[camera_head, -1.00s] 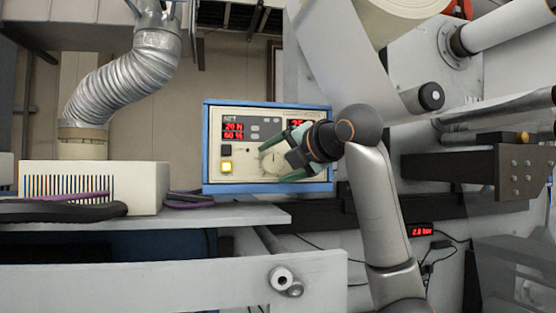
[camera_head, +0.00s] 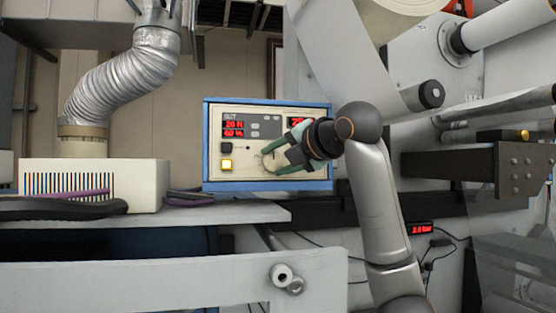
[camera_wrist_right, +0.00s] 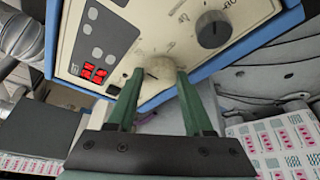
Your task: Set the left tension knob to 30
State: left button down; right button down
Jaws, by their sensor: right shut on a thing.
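The control box (camera_head: 212,180) has a blue frame and a cream panel with red readouts. The left readouts (camera_head: 233,129) look like 20 N above 60 %. A right readout (camera_head: 297,121) starts with 2 and is partly hidden by my arm. My right gripper (camera_head: 266,162) has its green fingers on either side of the left tension knob and is shut on it. In the right wrist view this pale round knob (camera_wrist_right: 160,68) sits between the fingertips (camera_wrist_right: 158,76). A second, dark knob (camera_wrist_right: 212,29) is beside it, clear of the fingers. My left gripper is not in view.
A yellow lit button (camera_head: 226,165) and a black button (camera_head: 226,148) are on the panel, left of the fingers. A white vented box (camera_head: 150,185) and cables stand left of the control box. Rollers and a web (camera_head: 340,60) are on the right.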

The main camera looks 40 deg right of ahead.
jog(key=shift+f, duration=0.1)
jog(key=m+t+b, duration=0.1)
jog(key=m, duration=0.1)
jog(key=shift+f+m+y, duration=0.15)
jog(key=shift+m+y, duration=0.15)
jog(key=shift+y, duration=0.1)
jog(key=m+t+b, duration=0.1)
jog(key=m, duration=0.3)
jog(key=shift+f+t+b, duration=0.15)
jog(key=shift+t+b, duration=0.15)
jog(key=shift+t, duration=0.1)
jog(key=m+t+b, duration=0.1)
jog(key=m, duration=0.2)
jog(key=shift+f+m+h, duration=0.1)
jog(key=shift+m+h, duration=0.2)
jog(key=shift+h, duration=0.1)
jog(key=shift+m+t+h+b, duration=0.5)
jog(key=shift+m+t+h, duration=0.1)
jog(key=shift+m, duration=1.6)
jog(key=shift+c, duration=1.4)
grip_release()
